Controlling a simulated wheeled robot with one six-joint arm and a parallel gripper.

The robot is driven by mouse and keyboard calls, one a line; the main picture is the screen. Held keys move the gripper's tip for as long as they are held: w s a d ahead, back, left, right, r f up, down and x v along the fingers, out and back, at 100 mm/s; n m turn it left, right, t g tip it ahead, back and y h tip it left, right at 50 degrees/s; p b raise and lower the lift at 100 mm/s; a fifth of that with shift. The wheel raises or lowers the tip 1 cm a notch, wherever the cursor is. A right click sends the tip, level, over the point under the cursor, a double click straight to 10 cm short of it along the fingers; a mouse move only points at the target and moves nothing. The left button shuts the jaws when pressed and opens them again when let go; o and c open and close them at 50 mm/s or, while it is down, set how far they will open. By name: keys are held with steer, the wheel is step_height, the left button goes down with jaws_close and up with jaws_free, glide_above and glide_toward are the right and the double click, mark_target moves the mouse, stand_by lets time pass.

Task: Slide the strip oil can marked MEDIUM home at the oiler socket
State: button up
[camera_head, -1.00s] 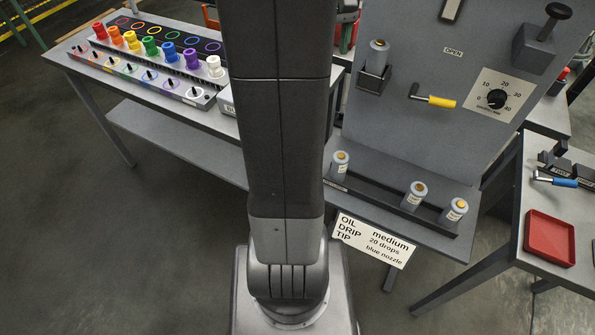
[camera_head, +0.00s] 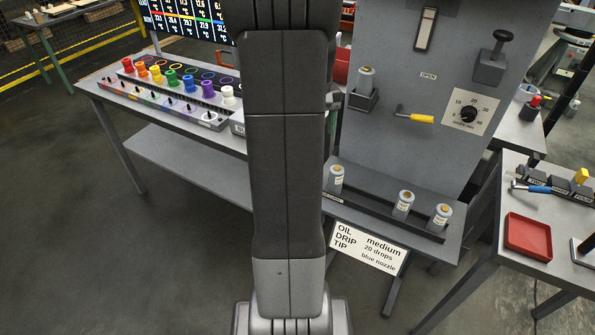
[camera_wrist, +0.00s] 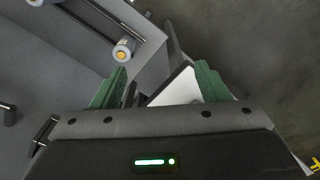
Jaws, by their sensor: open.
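Three grey oil cans with yellow-orange tops stand in a dark rack on the bench: a left can (camera_head: 335,178), a middle can (camera_head: 403,204) and a right can (camera_head: 440,216). Their labels are too small to read, so I cannot tell which says MEDIUM. A similar grey can (camera_head: 366,79) stands in a dark square holder (camera_head: 362,100) on the upright panel; I cannot tell whether this is the oiler socket. My gripper (camera_wrist: 160,85) is open and empty, its green fingers spread. One can (camera_wrist: 124,50) lies just beyond its left finger in the wrist view.
The panel carries a yellow-handled lever (camera_head: 416,118) and a dial (camera_head: 468,114). A red tray (camera_head: 528,237) sits on the right table. Coloured knobs (camera_head: 172,77) line the left bench.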

steer(key=w+a+f+m, duration=0.1)
steer(key=a+f, duration=0.3)
steer(key=f, duration=1)
steer(key=shift+w+a+f, duration=0.2)
steer(key=shift+w+f, duration=0.2)
steer(key=shift+w, duration=0.15)
